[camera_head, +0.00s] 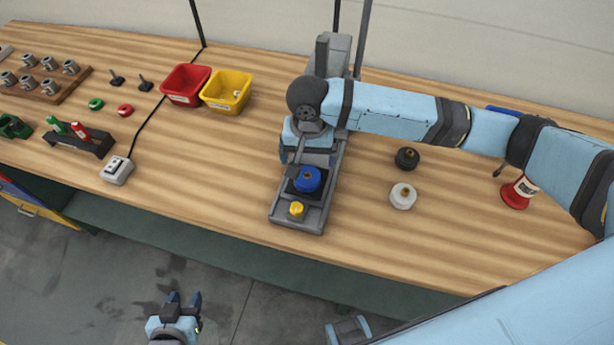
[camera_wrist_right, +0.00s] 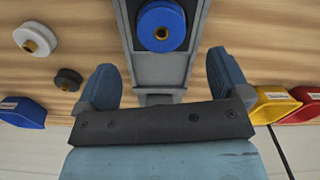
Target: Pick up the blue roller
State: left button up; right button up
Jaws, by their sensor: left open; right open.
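The blue roller (camera_head: 307,179) sits on the grey fixture (camera_head: 312,222) in the middle of the table, and its brass-coloured centre faces up. In the right wrist view the blue roller (camera_wrist_right: 161,20) is at the top, beyond and between the finger lines. My right gripper (camera_head: 308,152) is open and empty, above the fixture on the far side of the roller. Its two fingers (camera_wrist_right: 166,78) are apart and do not touch the roller. My left gripper (camera_head: 183,299) is open and empty, over the floor in front of the table.
A yellow knob (camera_head: 296,210) is at the fixture's near end. Red (camera_head: 185,84) and yellow (camera_head: 228,91) bins and a switch box (camera_head: 117,170) are left.

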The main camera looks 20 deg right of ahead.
aim_at(307, 177)
jog(key=shift+s+a+f, duration=0.1)
jog(key=shift+s+f, duration=0.05)
jog(key=shift+f, duration=1.6)
jog(key=shift+s+a+f, duration=0.1)
jog(key=shift+f, duration=1.6)
jog(key=c, duration=1.3)
jog(key=shift+r, duration=0.1)
jog(key=shift+c, duration=0.2)
